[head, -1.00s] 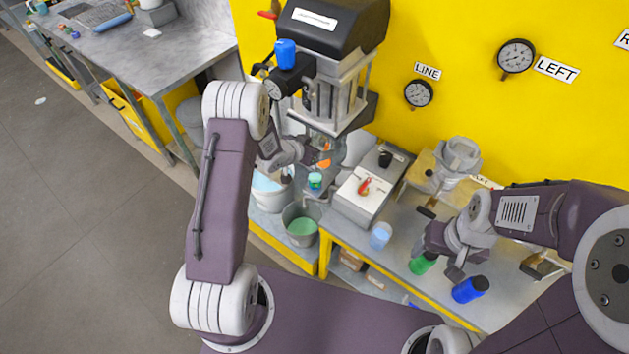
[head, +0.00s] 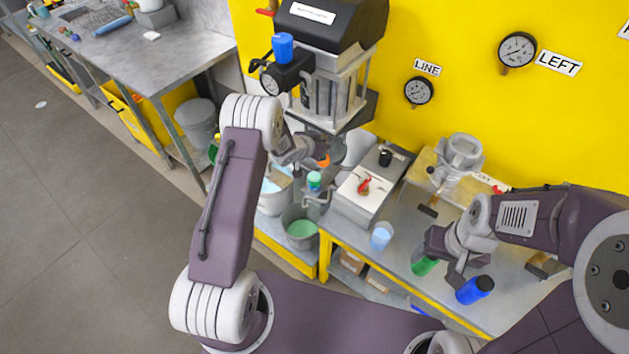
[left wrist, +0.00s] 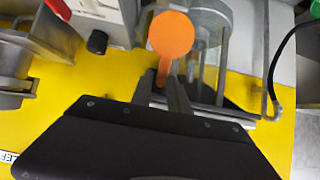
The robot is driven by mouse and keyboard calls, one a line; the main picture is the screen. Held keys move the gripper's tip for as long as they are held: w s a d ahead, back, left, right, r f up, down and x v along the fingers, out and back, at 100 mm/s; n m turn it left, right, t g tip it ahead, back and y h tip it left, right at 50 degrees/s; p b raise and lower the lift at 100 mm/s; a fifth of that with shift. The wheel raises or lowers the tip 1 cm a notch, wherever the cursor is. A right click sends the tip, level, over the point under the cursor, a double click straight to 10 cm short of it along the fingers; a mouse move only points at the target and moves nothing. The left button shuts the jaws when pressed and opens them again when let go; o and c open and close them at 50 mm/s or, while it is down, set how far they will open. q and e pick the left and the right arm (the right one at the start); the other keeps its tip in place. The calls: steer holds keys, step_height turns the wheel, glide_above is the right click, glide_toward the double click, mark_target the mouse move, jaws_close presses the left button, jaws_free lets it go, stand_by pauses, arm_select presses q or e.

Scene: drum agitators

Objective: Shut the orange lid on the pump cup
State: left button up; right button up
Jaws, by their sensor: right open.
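The orange lid (left wrist: 171,35) is a round disc with a narrow tab in the left wrist view. Its tab reaches down to the gap between the fingertips of my left gripper (left wrist: 162,85). The fingers stand a little apart, but I cannot tell whether they press on the tab. In the head view the orange lid (head: 323,160) is a small patch below the black-topped machine, beside my left gripper, which is partly hidden. The pump cup cannot be made out clearly. My right gripper (head: 452,264) is open above the bench, near a green bottle (head: 424,267).
A grey box with a red handle (head: 363,187) is right of the lid. Buckets, one with green contents (head: 301,230), stand below. A yellow wall (head: 450,110) closes the back.

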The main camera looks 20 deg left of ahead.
arm_select(q)
steer(key=shift+a, duration=0.1)
stand_by(0.3)
steer(key=s, duration=0.2)
steer(key=a, duration=0.1)
steer(key=shift+s+r+p, duration=0.3)
steer(key=shift+s, duration=0.1)
steer(key=s, duration=0.1)
steer(key=s+a, duration=0.1)
steer(key=shift+s+f, duration=0.1)
steer(key=shift+s, duration=0.3)
